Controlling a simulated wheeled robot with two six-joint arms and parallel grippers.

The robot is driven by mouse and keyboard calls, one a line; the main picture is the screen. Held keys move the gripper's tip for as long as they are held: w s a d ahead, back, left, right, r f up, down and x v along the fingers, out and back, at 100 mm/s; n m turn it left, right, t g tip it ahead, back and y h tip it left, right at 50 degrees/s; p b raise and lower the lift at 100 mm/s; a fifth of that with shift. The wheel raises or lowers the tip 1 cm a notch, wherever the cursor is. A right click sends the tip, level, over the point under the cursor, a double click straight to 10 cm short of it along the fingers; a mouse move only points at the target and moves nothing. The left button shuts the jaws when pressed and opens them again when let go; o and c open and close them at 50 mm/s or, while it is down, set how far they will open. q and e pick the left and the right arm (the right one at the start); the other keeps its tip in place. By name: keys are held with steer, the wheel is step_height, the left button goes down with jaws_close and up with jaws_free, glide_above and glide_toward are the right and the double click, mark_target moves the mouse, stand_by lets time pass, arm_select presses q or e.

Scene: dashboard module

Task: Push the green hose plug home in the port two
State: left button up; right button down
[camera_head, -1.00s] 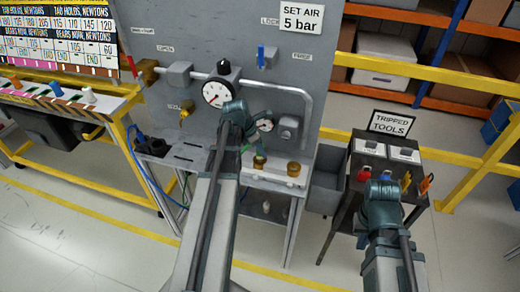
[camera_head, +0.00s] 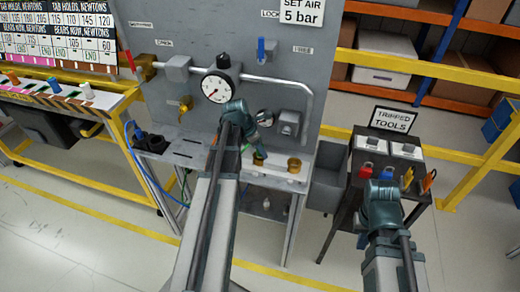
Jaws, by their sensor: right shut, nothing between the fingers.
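My left arm reaches up the middle. Its left gripper (camera_head: 258,150) points down close above the left one of two brass ports (camera_head: 294,166) on the pale bench block. The fingers are small and dark against the panel, so whether they are open or shut on anything is unclear. I cannot make out the green hose plug; it may be hidden at the left gripper. No port number is readable. My right gripper (camera_head: 381,188) is shut and empty, in front of the tripped-tools stand (camera_head: 415,152), its fingers mostly hidden by its own wrist.
A grey panel carries a pressure gauge (camera_head: 217,87), a pipe (camera_head: 270,80) and a blue-handled valve (camera_head: 261,50). A grey bin (camera_head: 327,190) stands between bench and stand. Blue and green lines hang at the bench's left. Yellow rails stand at both sides.

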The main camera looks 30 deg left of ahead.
arm_select(q)
steer(key=shift+o, duration=1.3)
steer(key=p+v, duration=1.3)
steer(key=v, duration=0.1)
steer(key=shift+w+d, duration=0.1)
steer(key=shift+d, duration=0.05)
